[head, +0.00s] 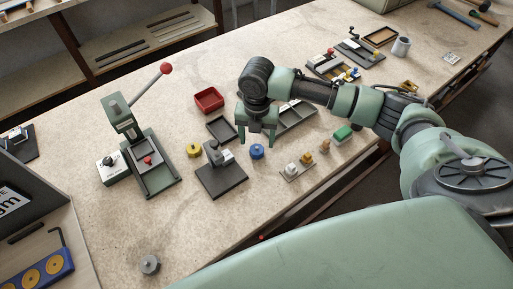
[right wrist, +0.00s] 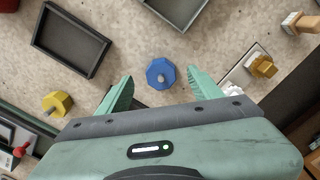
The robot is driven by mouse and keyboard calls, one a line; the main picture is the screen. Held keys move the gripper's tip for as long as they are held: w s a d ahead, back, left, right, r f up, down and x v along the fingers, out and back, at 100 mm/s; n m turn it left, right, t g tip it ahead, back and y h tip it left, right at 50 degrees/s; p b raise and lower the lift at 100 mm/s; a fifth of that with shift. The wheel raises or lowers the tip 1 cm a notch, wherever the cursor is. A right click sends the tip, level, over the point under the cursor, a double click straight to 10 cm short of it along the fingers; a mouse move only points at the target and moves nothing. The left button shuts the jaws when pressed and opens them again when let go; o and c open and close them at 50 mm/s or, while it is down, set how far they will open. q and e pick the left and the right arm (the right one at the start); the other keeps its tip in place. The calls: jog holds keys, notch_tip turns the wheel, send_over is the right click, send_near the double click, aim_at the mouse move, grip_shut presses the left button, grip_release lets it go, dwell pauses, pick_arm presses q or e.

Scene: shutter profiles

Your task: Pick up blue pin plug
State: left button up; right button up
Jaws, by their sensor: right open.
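The blue pin plug (head: 257,151) is a small blue piece with a many-sided base, standing on the table just right of the dark fixture block. It also shows in the right wrist view (right wrist: 161,73), with a grey pin at its middle. My right gripper (head: 257,141) is above it with its fingers pointing down. In the right wrist view the open fingers (right wrist: 158,88) lie left and right of the plug, apart from it, with nothing between them but the plug below. My left gripper is not in view.
A yellow plug (head: 193,150), a black tray (head: 222,129) and a red bin (head: 209,100) are nearby. A fixture block (head: 222,178) and a green lever press (head: 150,165) stand left. A small board with pegs (head: 297,170) lies right. The table front is mostly clear.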

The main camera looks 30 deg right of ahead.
aim_at(257, 147)
notch_tip(257, 147, down, 3)
jog(key=shift+s+r+p, duration=0.15)
jog(key=shift+r+p, duration=0.05)
jog(key=shift+p, duration=0.1)
jog(key=shift+f, duration=0.5)
jog(key=shift+c, duration=0.3)
jog(key=c, duration=0.5)
grip_shut()
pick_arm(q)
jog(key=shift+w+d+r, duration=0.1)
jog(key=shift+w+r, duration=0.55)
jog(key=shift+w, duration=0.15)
